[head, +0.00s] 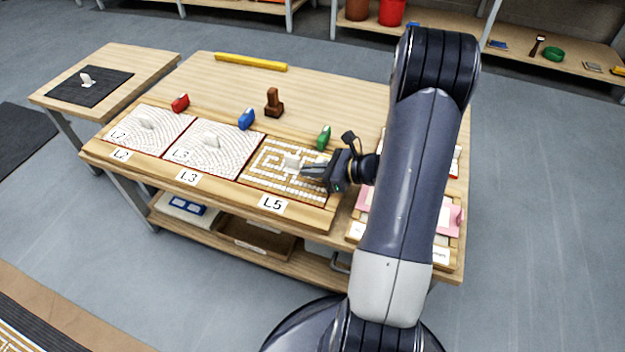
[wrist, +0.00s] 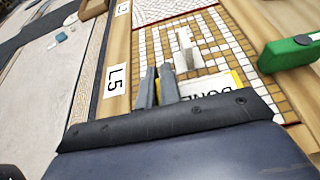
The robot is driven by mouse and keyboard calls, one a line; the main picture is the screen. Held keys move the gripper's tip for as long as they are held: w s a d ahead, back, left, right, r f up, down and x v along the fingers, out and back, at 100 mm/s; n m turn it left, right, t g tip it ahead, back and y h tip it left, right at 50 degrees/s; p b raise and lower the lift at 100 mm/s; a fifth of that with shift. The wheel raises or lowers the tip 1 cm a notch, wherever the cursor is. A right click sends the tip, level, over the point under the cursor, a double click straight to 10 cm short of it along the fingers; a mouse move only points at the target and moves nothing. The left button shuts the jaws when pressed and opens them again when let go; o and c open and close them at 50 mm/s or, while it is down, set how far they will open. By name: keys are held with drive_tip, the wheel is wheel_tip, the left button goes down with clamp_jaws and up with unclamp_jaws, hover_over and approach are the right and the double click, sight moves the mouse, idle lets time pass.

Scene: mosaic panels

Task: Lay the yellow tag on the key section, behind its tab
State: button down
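The key section (head: 283,185), marked L5, is a tan panel with white tiles in a maze-like key pattern, third from left on the bench. Its pale tab (head: 291,161) stands near the middle; in the wrist view the tab (wrist: 187,57) rises beyond my fingers. The yellow tag (wrist: 226,84), white with a yellow edge and dark lettering, shows over the panel beside my right finger. My gripper body hides its near part, and I cannot tell if it lies flat on the tiles. My gripper (wrist: 157,70) is low over the panel, its fingers a narrow gap apart.
A green-handled tool (head: 323,138) stands behind the key section, close to my gripper. Panels L2 (head: 150,130) and L3 (head: 213,150) lie to the left. A brown stamp (head: 273,102) and a yellow bar (head: 250,62) are farther back. The bench between them is clear.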

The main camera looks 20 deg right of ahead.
drive_tip(key=shift+f+b, duration=0.35)
drive_tip(key=shift+f, duration=1.15)
drive_tip(key=shift+f, duration=0.1)
drive_tip(key=c, duration=1.6)
unclamp_jaws()
drive_tip(key=p+v, duration=0.3)
drive_tip(key=v, duration=0.9)
